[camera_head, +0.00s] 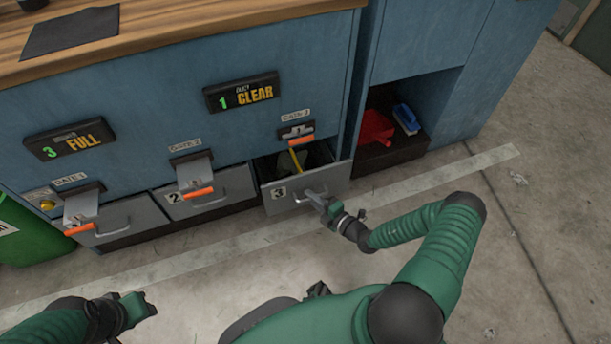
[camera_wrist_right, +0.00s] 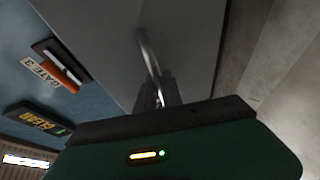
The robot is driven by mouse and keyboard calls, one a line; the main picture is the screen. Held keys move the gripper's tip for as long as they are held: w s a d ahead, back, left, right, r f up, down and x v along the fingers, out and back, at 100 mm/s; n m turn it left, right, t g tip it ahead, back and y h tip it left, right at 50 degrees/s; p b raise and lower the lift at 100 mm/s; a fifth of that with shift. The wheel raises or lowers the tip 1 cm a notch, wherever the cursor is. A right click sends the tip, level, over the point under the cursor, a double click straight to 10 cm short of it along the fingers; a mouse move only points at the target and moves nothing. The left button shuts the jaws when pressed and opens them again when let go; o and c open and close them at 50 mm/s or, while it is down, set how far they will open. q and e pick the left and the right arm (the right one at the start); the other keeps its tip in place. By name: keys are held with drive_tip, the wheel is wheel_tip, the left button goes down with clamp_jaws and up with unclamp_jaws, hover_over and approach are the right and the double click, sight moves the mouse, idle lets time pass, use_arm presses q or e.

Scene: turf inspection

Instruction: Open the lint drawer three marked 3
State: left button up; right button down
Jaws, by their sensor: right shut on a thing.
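The lint drawer marked 3 (camera_head: 291,193) is the right one of a row of grey drawers low in the blue cabinet. It stands pulled out, and its inside shows with grey lint and a yellow strip. My right gripper (camera_head: 322,203) is at its front, shut on the drawer's metal handle (camera_head: 310,193). In the right wrist view the curved handle (camera_wrist_right: 150,55) runs into the jaws (camera_wrist_right: 153,93) against the grey drawer front (camera_wrist_right: 185,45). My left gripper (camera_head: 140,308) is low at the left, away from the drawers; its jaws are too unclear to judge.
Drawer 2 (camera_head: 228,186) and a further left drawer (camera_head: 127,217) are shut. Orange-handled gate levers sit above the drawers. Displays read "3 FULL" (camera_head: 70,145) and "1 CLEAR" (camera_head: 241,92). A red thing (camera_head: 374,129) and a blue brush (camera_head: 406,119) lie in the right cubby. The floor in front is clear.

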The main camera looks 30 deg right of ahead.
drive_tip(key=s+a+p, duration=0.4)
drive_tip(key=s, duration=1.3)
drive_tip(key=shift+s+a+f+p, duration=0.15)
drive_tip(key=shift+s+p, duration=0.2)
drive_tip(key=shift+s, duration=0.05)
drive_tip(key=c, duration=1.5)
unclamp_jaws()
drive_tip(key=p+v, duration=0.4)
drive_tip(key=v, duration=1.2)
drive_tip(key=shift+s, duration=0.35)
